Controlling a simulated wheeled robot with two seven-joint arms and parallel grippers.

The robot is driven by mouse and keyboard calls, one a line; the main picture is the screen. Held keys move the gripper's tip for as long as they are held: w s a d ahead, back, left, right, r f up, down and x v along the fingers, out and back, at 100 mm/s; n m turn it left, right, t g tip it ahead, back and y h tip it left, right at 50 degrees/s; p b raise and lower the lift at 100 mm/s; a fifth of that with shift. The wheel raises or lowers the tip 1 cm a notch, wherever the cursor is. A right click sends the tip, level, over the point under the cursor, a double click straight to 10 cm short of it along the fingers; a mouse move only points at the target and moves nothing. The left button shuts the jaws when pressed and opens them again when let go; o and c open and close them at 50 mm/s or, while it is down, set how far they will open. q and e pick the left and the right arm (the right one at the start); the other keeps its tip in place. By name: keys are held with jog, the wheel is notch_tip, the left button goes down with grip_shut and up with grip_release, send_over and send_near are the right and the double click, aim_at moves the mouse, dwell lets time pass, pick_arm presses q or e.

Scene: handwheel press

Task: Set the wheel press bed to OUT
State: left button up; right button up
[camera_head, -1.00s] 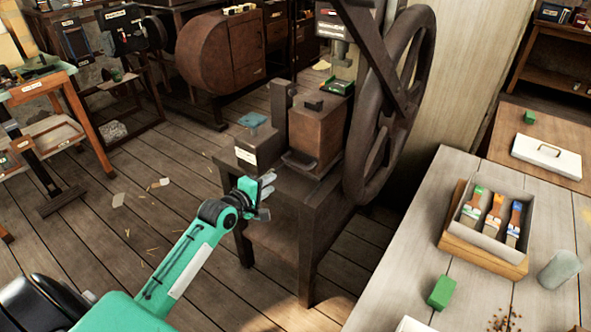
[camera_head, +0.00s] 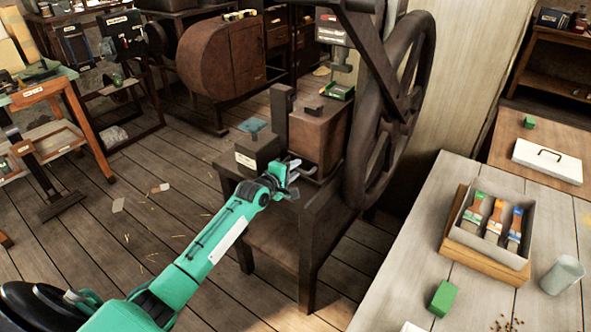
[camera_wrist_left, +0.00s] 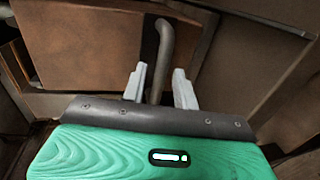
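The wheel press stands at the centre of the head view, with its large dark handwheel (camera_head: 398,115) on the right and a brown box-shaped block (camera_head: 318,140) on its stand. My left gripper (camera_head: 293,170) is at the front of that block, above the stand's edge. In the left wrist view, its two pale fingers (camera_wrist_left: 160,70) are apart, with a dark curved bar handle (camera_wrist_left: 165,45) between them. I see gaps beside the bar, so the fingers do not look closed on it. The bed's position marking is not readable. My right gripper is not in view.
A dark box with a white label (camera_head: 257,152) sits left of the gripper, close to it. A wooden table (camera_head: 400,250) at right holds a tray of brushes (camera_head: 472,240), a green block (camera_head: 442,298) and a cup (camera_head: 562,275). The floor at left is mostly clear.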

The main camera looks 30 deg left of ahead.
pick_arm(q)
jog(key=shift+w+d+f, duration=0.1)
jog(key=shift+w, duration=0.5)
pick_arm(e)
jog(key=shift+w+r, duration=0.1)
pick_arm(q)
jog(key=shift+c, duration=0.4)
grip_shut()
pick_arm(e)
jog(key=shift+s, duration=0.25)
pick_arm(q)
jog(key=shift+s, duration=0.15)
